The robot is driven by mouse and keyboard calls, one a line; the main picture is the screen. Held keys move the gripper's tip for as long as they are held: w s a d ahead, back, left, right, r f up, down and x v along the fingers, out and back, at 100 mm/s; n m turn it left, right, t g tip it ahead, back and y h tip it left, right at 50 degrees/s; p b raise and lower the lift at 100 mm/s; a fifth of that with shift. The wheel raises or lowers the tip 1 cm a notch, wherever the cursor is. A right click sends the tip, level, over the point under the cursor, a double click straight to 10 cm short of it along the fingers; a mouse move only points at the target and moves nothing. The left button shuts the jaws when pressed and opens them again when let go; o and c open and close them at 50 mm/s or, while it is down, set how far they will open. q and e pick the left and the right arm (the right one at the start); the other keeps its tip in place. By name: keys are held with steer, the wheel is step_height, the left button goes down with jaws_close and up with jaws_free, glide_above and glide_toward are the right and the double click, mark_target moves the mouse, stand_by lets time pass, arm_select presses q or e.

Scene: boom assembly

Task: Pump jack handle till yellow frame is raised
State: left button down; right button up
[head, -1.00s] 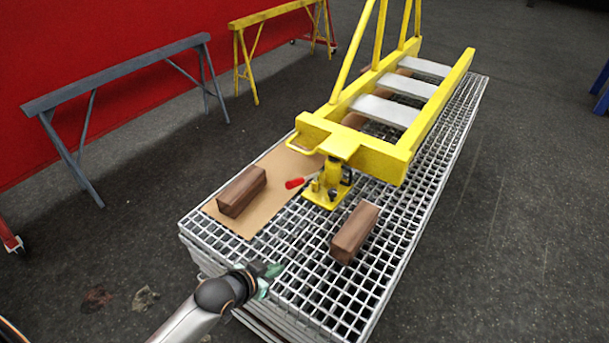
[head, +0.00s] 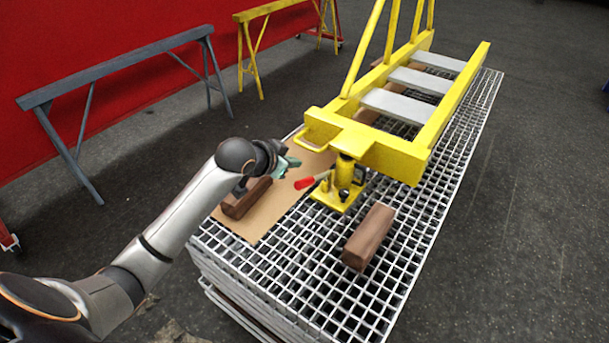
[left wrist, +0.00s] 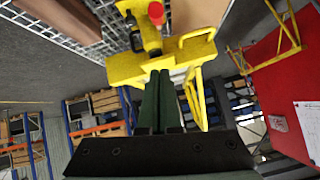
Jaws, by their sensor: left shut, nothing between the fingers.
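The yellow frame (head: 375,150) lies along the grating, its near crossbar above the yellow jack (head: 341,186). The jack stands on the grating, and its handle with a red grip (head: 304,183) points left. My left gripper (head: 290,165) is shut and empty, just left of and a little beyond the red grip, apparently apart from it. In the left wrist view the closed fingers (left wrist: 158,98) point toward the yellow frame (left wrist: 140,66), and the red grip (left wrist: 156,12) shows beyond them at the top. My right gripper is in neither view.
A wooden block (head: 369,237) lies on the grating (head: 290,275) right of the jack. Another block (head: 245,199) lies on the cardboard (head: 262,222), partly behind my left arm. A grey sawhorse (head: 120,70) and a yellow sawhorse (head: 275,10) stand by the red wall.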

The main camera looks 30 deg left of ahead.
arm_select(q)
steer(key=shift+f, duration=0.1)
steer(key=b, duration=0.2)
glide_above(303, 182)
steer(key=w+d, duration=0.1)
steer(key=w, duration=0.1)
step_height(303, 182, down, 6)
steer(key=f, duration=0.1)
steer(key=s+f, duration=0.1)
steer(key=f, duration=0.1)
steer(key=shift+s+a, duration=0.2)
steer(key=shift+a, duration=0.2)
steer(key=shift+s+a+f, duration=0.1)
steer(key=shift+s+f, duration=0.05)
steer(key=shift+f, duration=0.2)
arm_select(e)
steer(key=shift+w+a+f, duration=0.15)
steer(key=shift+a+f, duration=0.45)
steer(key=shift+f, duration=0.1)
arm_select(q)
steer(key=shift+f, duration=0.1)
